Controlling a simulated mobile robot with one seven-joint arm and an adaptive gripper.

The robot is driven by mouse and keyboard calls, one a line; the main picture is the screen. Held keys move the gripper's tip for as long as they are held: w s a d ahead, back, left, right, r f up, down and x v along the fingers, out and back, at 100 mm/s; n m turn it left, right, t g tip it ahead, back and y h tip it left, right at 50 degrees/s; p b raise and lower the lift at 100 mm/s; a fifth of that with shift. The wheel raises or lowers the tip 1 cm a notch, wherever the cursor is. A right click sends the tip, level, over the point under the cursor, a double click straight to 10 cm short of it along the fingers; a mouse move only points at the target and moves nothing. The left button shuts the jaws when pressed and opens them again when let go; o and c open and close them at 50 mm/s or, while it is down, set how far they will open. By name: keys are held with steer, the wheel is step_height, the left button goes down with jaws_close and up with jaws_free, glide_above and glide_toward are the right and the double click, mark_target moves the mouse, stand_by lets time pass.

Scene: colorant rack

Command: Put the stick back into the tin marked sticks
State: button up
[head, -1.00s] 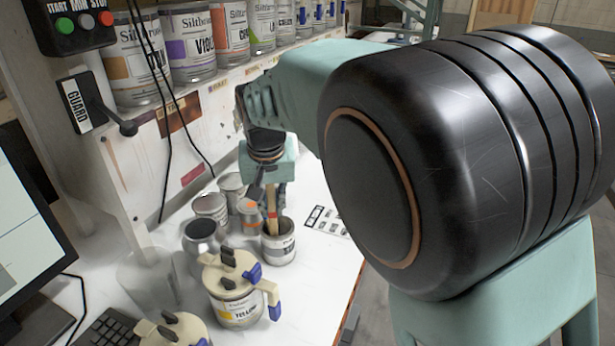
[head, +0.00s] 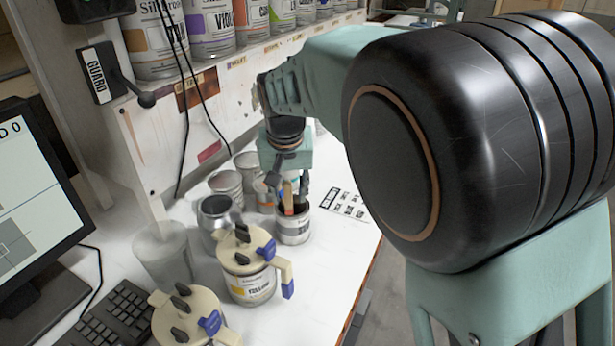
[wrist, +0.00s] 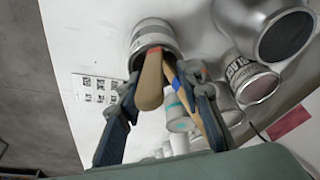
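The tin (head: 293,230) is a small white-grey can with a dark open mouth, standing on the white bench; its label is too small to read. It also shows in the wrist view (wrist: 147,27). A wooden stick with a red band (head: 288,192) stands in its mouth. In the wrist view this stick (wrist: 151,82) lies between my fingers, with space on both sides. A second stick with a blue band (wrist: 186,92) leans in the tin near the right finger. My gripper (head: 290,192) is just above the tin, its fingers (wrist: 158,82) apart and pointing down at it.
Grey cans (head: 226,185) and an open metal cup (head: 216,212) stand close left of the tin. A yellow-label can with a cream lid and blue clips (head: 250,285) stands in front. A printed sheet (head: 346,203) lies right on clear bench. Labelled cans line the shelf above.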

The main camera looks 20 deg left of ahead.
steer(key=v, duration=1.2)
